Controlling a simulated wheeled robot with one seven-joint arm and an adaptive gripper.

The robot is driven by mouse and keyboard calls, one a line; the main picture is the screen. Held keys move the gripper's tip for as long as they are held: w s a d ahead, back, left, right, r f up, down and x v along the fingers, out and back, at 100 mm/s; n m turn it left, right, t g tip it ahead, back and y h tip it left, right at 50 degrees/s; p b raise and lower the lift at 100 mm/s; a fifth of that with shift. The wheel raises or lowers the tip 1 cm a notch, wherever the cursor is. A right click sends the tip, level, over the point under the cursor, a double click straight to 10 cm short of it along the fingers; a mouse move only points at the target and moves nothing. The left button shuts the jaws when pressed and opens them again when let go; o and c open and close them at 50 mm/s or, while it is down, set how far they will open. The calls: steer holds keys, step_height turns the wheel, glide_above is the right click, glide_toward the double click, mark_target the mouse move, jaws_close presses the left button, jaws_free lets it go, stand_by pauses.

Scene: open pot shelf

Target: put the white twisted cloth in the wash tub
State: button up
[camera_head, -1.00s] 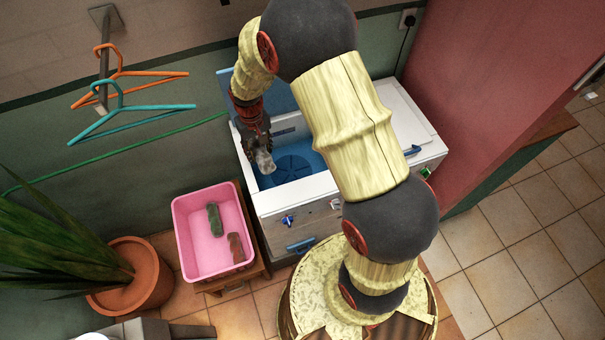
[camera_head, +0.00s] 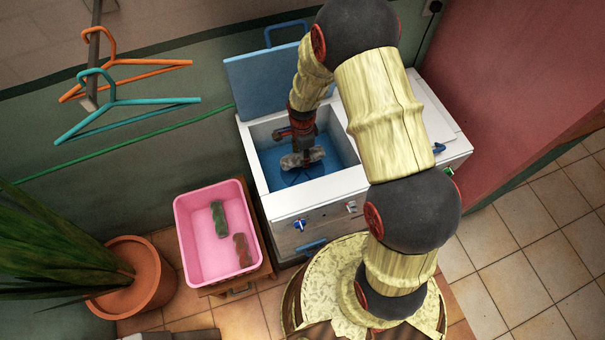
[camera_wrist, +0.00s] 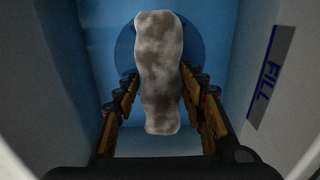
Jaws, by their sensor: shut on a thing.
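The white twisted cloth (camera_head: 303,158) looks greyish with brown blotches. My gripper (camera_head: 301,152) is shut on it, over the open wash tub (camera_head: 268,172) of the white washing machine. In the wrist view the cloth (camera_wrist: 158,75) lies lengthwise between the two fingers of my gripper (camera_wrist: 160,105), with the blue tub floor (camera_wrist: 100,40) and its round disc beyond. The cloth appears within the tub's opening. How far it is above the floor I cannot tell.
A pink basin (camera_head: 190,235) with a green cloth (camera_head: 219,218) and a brown cloth (camera_head: 242,250) stands on a wooden stool to the left. The blue lid (camera_head: 265,80) is raised behind the tub. Hangers (camera_head: 125,102) hang at upper left.

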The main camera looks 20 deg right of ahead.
mark_target(302, 175)
step_height(302, 175, down, 10)
steer(key=b, duration=0.3)
steer(key=shift+r, duration=0.1)
steer(key=o, duration=1.2)
steer(key=shift+b, duration=0.3)
steer(key=shift+o, duration=0.5)
